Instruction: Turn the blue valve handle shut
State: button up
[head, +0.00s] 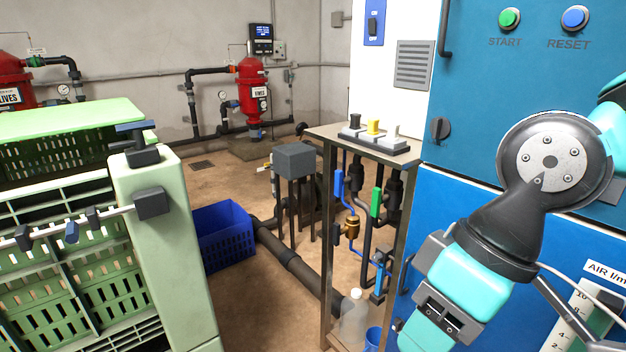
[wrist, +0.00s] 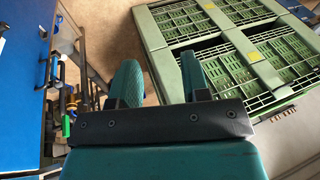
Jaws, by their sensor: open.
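A blue valve handle (head: 338,184) stands upright at the left of the pipework in the metal frame. A second blue handle-like part (head: 379,257) sits lower, near a blue tube. I cannot tell for certain which one the task names. Blue also shows on the pipework at the left of the wrist view (wrist: 54,68). My gripper (wrist: 160,72) is open and empty, with its two teal fingers apart. It is away from the valves, over the floor and the green crates. In the head view my arm is at the right, and the fingertips cannot be made out.
A green valve handle (head: 376,203) and a brass fitting (head: 352,227) are close to the blue handles. The metal frame (head: 327,240) encloses the pipes. A clear bottle (head: 354,318) stands below. Green crates (head: 165,240) fill the left, and a blue cabinet (head: 480,215) the right.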

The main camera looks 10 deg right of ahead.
aim_at(338, 175)
jog(key=k, duration=1.2)
jog(key=u, duration=0.65)
jog(key=i, duration=0.45)
jog(key=u, duration=0.8)
jog(key=i, duration=1.35)
jog(key=z, duration=0.9)
jog(key=i, duration=0.35)
jog(key=z, duration=0.3)
